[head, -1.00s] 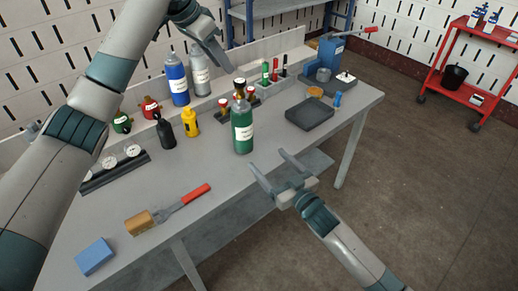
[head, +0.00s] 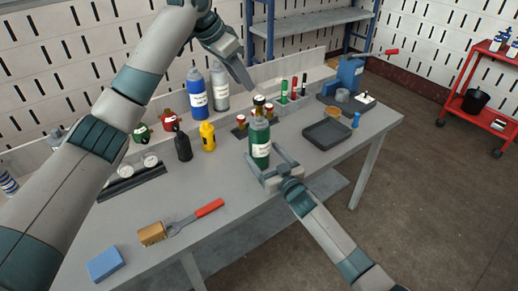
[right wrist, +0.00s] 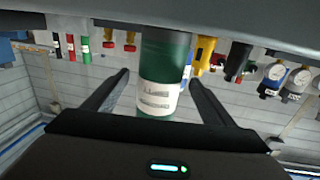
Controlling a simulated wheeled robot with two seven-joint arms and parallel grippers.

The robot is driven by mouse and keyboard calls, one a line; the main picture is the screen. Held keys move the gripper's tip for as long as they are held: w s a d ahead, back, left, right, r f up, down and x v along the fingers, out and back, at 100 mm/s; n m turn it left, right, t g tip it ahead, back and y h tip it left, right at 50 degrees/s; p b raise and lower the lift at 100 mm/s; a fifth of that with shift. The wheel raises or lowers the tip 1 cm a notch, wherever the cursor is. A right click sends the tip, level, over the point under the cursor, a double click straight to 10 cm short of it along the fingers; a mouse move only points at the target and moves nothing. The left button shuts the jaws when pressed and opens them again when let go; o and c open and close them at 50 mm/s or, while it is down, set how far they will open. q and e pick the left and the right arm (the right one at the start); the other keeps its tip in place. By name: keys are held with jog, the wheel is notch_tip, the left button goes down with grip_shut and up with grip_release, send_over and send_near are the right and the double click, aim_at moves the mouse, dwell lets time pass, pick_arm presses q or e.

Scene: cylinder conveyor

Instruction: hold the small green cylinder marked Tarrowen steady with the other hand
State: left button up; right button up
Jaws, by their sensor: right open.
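The green cylinder (head: 260,138) with a white label stands upright near the table's front edge; its label print is too small to read. In the right wrist view the green cylinder (right wrist: 166,62) is between my right gripper's fingers, with gaps on both sides. My right gripper (head: 263,152) is open, with one finger on each side of the cylinder's lower part. My left gripper (head: 240,70) is in the air above and behind the cylinder, to its left; its finger gap is hidden by the viewing angle.
A blue cylinder (head: 196,92), grey cylinder (head: 220,88), yellow bottle (head: 207,137) and black bottle (head: 183,147) stand left of it. A dark tray (head: 327,134) lies to the right. A red-handled brush (head: 182,225) and blue block (head: 105,264) lie at the front left.

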aim_at(259, 149)
jog(key=shift+x, duration=1.7)
jog(key=c, duration=1.7)
jog(key=o, duration=0.6)
pick_arm(q)
jog(key=shift+o, duration=0.9)
pick_arm(e)
jog(key=shift+c, duration=0.8)
pick_arm(q)
jog(key=o, duration=0.3)
jog(key=shift+w+d+f+n+y, duration=0.1)
jog(key=shift+d+f+n+y, duration=0.05)
jog(key=shift+d+n+y, duration=0.35)
jog(key=shift+w+d+f+n+y, duration=0.15)
jog(key=shift+d+n+y, duration=0.2)
jog(key=shift+n, duration=0.25)
jog(key=shift+s+f, duration=0.1)
jog(key=shift+f, duration=0.05)
